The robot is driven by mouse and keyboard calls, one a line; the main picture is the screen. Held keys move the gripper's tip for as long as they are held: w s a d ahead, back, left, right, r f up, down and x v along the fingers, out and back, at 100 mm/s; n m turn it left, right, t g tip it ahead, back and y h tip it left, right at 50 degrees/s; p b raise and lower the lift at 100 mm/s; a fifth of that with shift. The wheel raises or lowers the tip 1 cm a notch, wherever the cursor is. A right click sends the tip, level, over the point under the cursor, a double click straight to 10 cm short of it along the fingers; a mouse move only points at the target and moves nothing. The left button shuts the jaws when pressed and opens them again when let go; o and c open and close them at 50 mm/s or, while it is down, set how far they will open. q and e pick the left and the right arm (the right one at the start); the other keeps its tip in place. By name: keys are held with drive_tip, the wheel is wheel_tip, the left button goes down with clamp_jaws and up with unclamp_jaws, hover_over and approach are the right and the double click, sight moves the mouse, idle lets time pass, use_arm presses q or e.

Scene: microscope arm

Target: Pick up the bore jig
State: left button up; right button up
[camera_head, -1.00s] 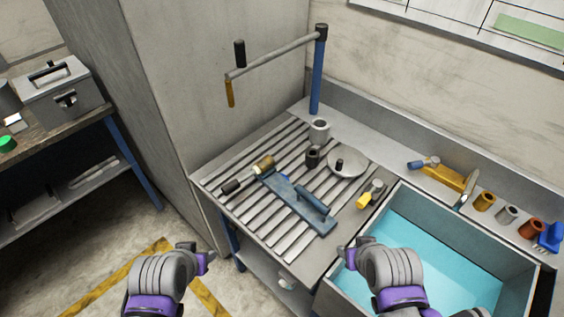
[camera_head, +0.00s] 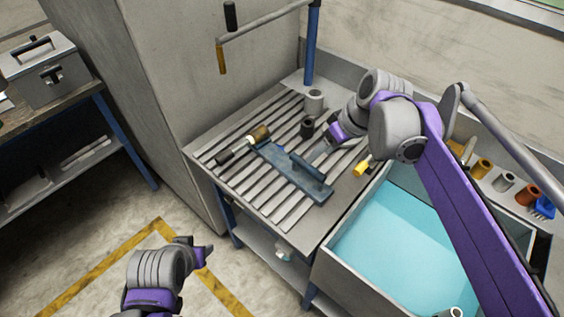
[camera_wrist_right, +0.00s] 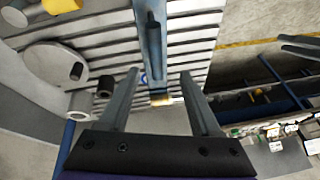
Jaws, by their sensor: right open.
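The bore jig appears to be the long blue plate with a raised dark bar handle (camera_head: 290,172), lying on the slatted rack. In the right wrist view the blue plate (camera_wrist_right: 151,50) runs up the middle, beyond the fingertips. My right gripper (camera_head: 317,152) is over the rack, beside the handle's upper end in the head view. In the wrist view the right gripper (camera_wrist_right: 159,73) has its fingers apart with nothing held, one on each side of the plate's line. My left gripper (camera_head: 208,252) is low over the floor, away from the bench; its opening is unclear.
A brass-ended tool with a black grip (camera_head: 243,145) lies against the plate's left end. A dark cup (camera_head: 307,126), a grey cup (camera_head: 314,100) and a round disc (camera_wrist_right: 55,66) are close by. The sink (camera_head: 385,240) is right of the rack. An overhead bar (camera_head: 265,20) spans above.

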sight(301, 159)
drive_tip(key=shift+n+g+y, duration=0.3)
drive_tip(key=shift+n+y, duration=0.1)
drive_tip(key=shift+n, duration=0.3)
drive_tip(key=w+a+f, duration=0.2)
drive_tip(key=w+f, duration=0.2)
drive_tip(key=shift+w+a+f+b, duration=0.1)
drive_tip(key=shift+a+b, duration=0.2)
drive_tip(key=shift+a, duration=0.1)
drive_tip(key=x, duration=0.5)
drive_tip(key=shift+w+f, duration=0.1)
drive_tip(key=shift+f, duration=0.35)
clamp_jaws()
drive_tip(key=shift+r, duration=0.1)
